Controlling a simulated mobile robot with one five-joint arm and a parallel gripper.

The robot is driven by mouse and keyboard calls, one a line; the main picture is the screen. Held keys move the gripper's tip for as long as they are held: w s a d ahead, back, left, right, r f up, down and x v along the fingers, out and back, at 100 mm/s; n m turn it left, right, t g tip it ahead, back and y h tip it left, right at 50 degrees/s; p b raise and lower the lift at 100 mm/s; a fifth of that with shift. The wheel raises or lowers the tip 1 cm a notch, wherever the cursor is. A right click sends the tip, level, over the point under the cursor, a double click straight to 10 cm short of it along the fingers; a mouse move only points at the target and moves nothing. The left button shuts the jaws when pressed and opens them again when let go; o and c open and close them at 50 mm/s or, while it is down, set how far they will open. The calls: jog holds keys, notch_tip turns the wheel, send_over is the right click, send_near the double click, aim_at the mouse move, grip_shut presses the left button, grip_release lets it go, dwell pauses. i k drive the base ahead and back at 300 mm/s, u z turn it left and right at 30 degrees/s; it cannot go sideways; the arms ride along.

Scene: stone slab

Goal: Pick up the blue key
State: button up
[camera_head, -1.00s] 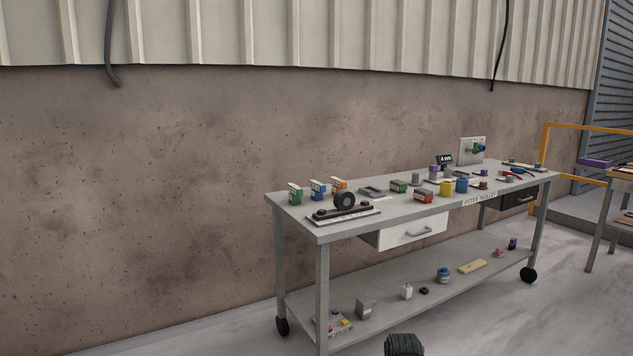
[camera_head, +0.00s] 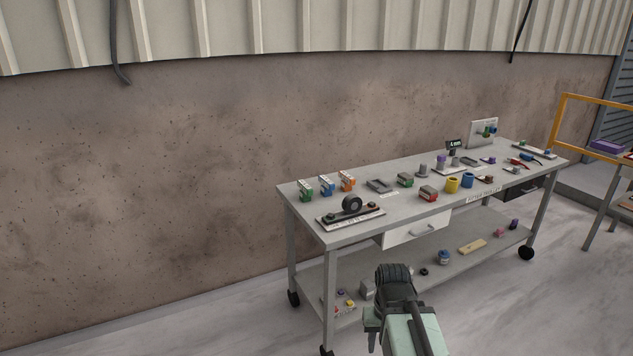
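No shape in the head view reads clearly as a blue key at this distance. Several blue things show on the grey workbench (camera_head: 405,207). A small blue and white block (camera_head: 326,186) stands between a green one (camera_head: 306,190) and an orange one (camera_head: 347,182) at the left back. A blue cup (camera_head: 467,181) stands right of a yellow cup (camera_head: 451,185). A small blue item (camera_head: 547,153) lies at the far right end. Part of my arm shows at the bottom, but I cannot make out my gripper's fingers.
The bench has a drawer (camera_head: 416,231), a lower shelf (camera_head: 405,265) with small items, and wheels. A yellow rail (camera_head: 590,98) stands at right. The floor (camera_head: 490,310) right of my arm is clear.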

aim_at(327, 187)
jog(key=u, duration=0.75)
jog(key=i, duration=1.25)
jog(key=u, duration=0.65)
jog(key=i, duration=1.25)
jog(key=z, duration=0.45)
